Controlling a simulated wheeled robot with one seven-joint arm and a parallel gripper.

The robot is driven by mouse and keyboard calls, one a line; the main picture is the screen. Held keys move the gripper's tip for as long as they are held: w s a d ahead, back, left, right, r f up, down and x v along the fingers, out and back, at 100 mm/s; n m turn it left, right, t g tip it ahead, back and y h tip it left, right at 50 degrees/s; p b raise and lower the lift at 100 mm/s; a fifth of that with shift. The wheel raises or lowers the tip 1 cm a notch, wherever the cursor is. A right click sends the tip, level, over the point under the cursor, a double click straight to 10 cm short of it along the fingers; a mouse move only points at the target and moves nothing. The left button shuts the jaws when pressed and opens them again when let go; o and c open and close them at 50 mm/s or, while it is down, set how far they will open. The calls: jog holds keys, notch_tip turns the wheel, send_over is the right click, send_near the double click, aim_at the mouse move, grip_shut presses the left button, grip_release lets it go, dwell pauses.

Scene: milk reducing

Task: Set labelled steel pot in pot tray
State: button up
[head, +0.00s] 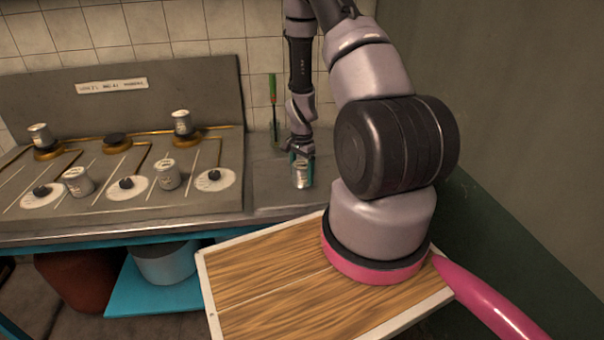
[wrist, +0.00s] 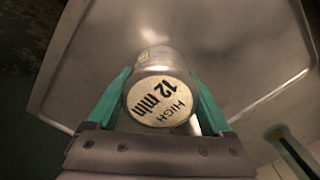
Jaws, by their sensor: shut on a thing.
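My gripper (head: 301,155) points down at the right end of the counter, its green fingers shut around a small steel pot (head: 302,175). In the wrist view the fingers (wrist: 160,105) clasp both sides of the pot, and its round pale top (wrist: 158,101) reads "HIGH 12 min". Behind the pot is a broad steel surface with a raised edge (wrist: 65,75), which looks like the pot tray; the matching flat area in the head view is the grey steel beside the stove (head: 268,193). I cannot tell whether the pot touches it or hangs just above.
Two more pots (head: 77,181) (head: 168,174) stand near the front dials. A green-handled tool (head: 273,92) stands upright behind my gripper. A wooden-topped board (head: 270,280) is in the foreground.

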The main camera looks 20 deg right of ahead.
jog(key=shift+f, duration=0.15)
jog(key=o, duration=1.4)
notch_tip(320, 180, up, 13)
jog(key=shift+f, duration=0.2)
jog(key=s+a+r+n+t+y, duration=0.1)
jog(key=s+a+r+n+t, duration=0.15)
jog(key=r, duration=0.85)
jog(key=s+a+r+n+t, duration=0.15)
jog(key=a+r, duration=0.25)
jog(key=r, duration=0.8)
jog(key=s+a+r+n+t, duration=0.1)
jog(key=s+a+r+n, duration=0.1)
jog(key=s+r, duration=0.5)
jog(key=s+a+r+n+t+y, duration=0.1)
jog(key=s+a+r+n+t, duration=0.1)
jog(key=s+r, duration=0.5)
jog(key=s+a+n, duration=0.1)
jog(key=s, duration=0.2)
jog(key=shift+a+n, duration=0.3)
